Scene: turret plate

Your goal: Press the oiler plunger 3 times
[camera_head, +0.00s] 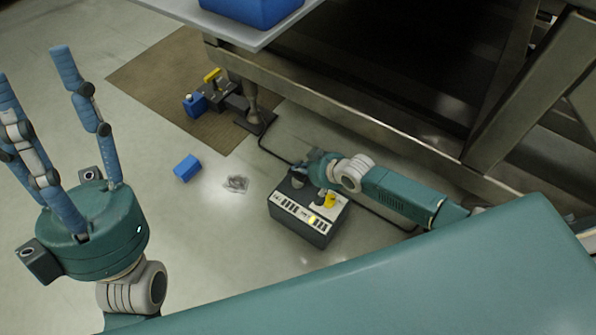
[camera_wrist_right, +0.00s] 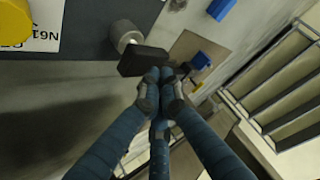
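A dark box (camera_head: 309,216) with a pale labelled panel stands on the floor; a yellow knob (camera_head: 329,201) and a grey knob (camera_head: 298,180) are on its top. I cannot tell for certain which part is the oiler plunger. My right gripper (camera_head: 318,165) is over the box's back edge. In the right wrist view its fingers (camera_wrist_right: 165,80) are drawn together with nothing visible between them. Their tips overlap the end of a black block (camera_wrist_right: 143,61) beside a grey cylinder (camera_wrist_right: 125,36); contact is unclear. My left gripper (camera_head: 40,85) is open and empty at the left.
A blue block (camera_head: 187,168) and a crumpled grey scrap (camera_head: 236,184) lie on the floor. A brown mat (camera_head: 150,80) carries a dark device with blue and yellow parts (camera_head: 209,94). A metal frame (camera_head: 350,115) stands behind. Floor left of the box is mostly clear.

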